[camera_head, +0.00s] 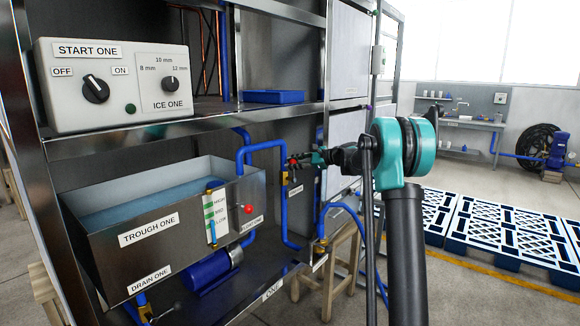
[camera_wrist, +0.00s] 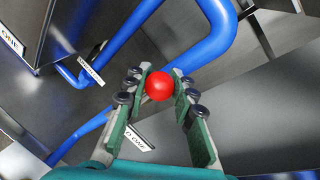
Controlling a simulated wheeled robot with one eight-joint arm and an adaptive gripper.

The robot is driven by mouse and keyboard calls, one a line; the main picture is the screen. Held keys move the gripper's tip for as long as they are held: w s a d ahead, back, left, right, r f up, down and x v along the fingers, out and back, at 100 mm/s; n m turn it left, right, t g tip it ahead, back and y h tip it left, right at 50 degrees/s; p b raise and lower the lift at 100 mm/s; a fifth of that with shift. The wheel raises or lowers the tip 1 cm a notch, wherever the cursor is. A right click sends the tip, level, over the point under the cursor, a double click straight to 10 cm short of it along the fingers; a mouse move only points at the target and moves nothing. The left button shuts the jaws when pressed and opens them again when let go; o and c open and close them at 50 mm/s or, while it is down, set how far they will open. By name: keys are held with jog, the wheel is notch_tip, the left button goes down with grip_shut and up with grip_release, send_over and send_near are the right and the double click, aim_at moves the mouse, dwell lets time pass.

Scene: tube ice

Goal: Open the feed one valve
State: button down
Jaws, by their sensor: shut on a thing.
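The feed one valve has a red ball-shaped handle end (camera_wrist: 159,86), seen in the wrist view between my fingertips. My gripper (camera_wrist: 157,92) is closed on it, with one finger on each side. In the head view my gripper (camera_head: 303,160) reaches in from the right to the blue pipe beside the trough, and red shows at its tips. The fingers hide most of the valve there. A small label (camera_head: 295,191) hangs just below; in the wrist view the label's (camera_wrist: 136,137) visible part reads "D ONE".
The metal trough (camera_head: 150,235) labelled TROUGH ONE holds water and has a separate red knob (camera_head: 249,209) on its front. A control box (camera_head: 115,85) stands on the shelf above. Blue pipes (camera_head: 285,225) and a metal frame post (camera_head: 321,110) are close to my gripper.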

jog(key=shift+w+d+m+y, duration=0.3)
jog(key=shift+w+m, duration=0.1)
jog(key=shift+m, duration=0.1)
jog(key=c, duration=1.2)
grip_release()
jog(key=shift+d, duration=0.15)
jog(key=v, duration=1.2)
jog(key=shift+w+r, duration=0.15)
